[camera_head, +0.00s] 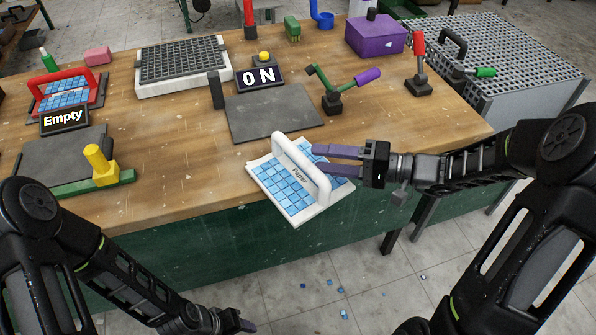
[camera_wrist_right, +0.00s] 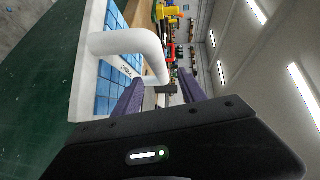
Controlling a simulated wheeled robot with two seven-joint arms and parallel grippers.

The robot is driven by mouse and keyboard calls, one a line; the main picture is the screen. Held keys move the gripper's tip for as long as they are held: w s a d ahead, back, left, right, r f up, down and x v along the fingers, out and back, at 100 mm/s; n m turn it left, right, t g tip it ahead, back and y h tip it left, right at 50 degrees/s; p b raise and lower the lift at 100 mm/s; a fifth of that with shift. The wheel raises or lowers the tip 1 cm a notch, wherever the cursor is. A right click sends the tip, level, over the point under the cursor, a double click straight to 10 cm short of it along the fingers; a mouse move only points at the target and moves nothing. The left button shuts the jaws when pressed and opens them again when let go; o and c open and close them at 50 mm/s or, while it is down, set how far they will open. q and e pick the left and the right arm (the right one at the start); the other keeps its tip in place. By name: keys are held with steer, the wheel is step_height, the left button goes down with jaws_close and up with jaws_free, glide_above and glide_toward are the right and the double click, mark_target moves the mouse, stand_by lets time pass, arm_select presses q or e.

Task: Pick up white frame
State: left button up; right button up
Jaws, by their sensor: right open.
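In the right wrist view the white handle (camera_wrist_right: 150,45) stands close beyond the fingers (camera_wrist_right: 155,95). My left gripper (camera_head: 240,322) is low at the bottom, in front of the table and away from the frame; its jaw state is unclear.
A red frame (camera_head: 98,92) stands at left behind the "Empty" sign (camera_head: 64,119). A purple box (camera_head: 376,36) stands at the back right. Open wood lies around the white frame.

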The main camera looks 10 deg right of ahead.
mark_target(302, 154)
steer(key=shift+w+a+f, duration=0.1)
steer(key=shift+w+a, duration=0.1)
steer(key=shift+a, duration=0.15)
steer(key=shift+a, duration=0.1)
steer(key=shift+w+a+p, duration=0.15)
steer(key=shift+a+p, duration=0.15)
steer(key=shift+a, duration=0.05)
steer(key=p+x, duration=0.1)
steer(key=x, duration=0.2)
steer(key=shift+w+a, duration=0.1)
steer(key=shift+a, duration=0.2)
steer(key=shift+w+a+f+p, duration=0.1)
steer(key=shift+w+a+p, duration=0.1)
steer(key=shift+a+p, duration=0.1)
steer(key=shift+c, duration=0.4)
jaws_close()
stand_by(0.6)
